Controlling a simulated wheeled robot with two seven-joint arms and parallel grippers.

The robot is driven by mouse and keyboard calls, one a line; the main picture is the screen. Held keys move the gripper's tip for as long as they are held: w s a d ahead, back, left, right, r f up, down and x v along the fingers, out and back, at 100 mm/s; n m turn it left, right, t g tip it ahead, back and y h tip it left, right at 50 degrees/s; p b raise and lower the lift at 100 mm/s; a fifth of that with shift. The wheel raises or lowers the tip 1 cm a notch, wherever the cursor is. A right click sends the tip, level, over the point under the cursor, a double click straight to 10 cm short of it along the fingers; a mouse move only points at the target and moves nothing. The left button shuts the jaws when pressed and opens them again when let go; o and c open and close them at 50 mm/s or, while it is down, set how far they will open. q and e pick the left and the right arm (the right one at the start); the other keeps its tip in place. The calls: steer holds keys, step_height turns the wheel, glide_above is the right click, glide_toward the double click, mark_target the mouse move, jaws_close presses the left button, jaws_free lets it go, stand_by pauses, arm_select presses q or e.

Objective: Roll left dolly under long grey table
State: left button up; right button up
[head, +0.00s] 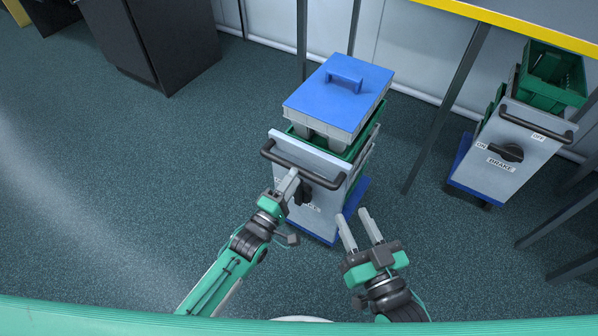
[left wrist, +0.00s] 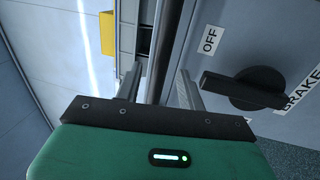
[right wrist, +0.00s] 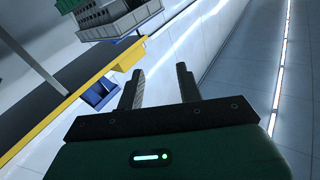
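The left dolly (head: 312,185) stands upright on the floor, with a grey front panel, a dark handle bar (head: 335,183) and a dark brake knob (left wrist: 245,88). It carries a green crate and a blue-lidded grey box (head: 335,95). The long grey table (head: 520,22) has a yellow edge and stands at the upper right; its edge also shows in the right wrist view (right wrist: 62,108). My left gripper (head: 293,180) is at the dolly's front, fingers apart on either side of a dark bar, left of the knob. My right gripper (head: 357,222) is open and empty, right of the dolly's front.
Another dolly (head: 505,150) with a green crate (head: 550,80) stands at the right by the table. A dark table leg (head: 445,110) rises between the two dollies. A black cabinet (head: 150,40) stands at upper left. The floor (head: 110,200) to the left is clear.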

arm_select(q)
steer(key=shift+x, duration=1.95)
arm_select(e)
steer(key=shift+w+d+r+t, duration=0.15)
steer(key=shift+r+t, duration=0.15)
steer(key=shift+r, duration=0.2)
steer(key=shift+w+d+r+t, duration=0.1)
steer(key=shift+r+t, duration=0.2)
steer(key=shift+r, duration=0.2)
steer(key=shift+w+d+r+t, duration=0.15)
steer(key=shift+r+t, duration=0.15)
steer(key=shift+r, duration=0.2)
arm_select(q)
jaws_close()
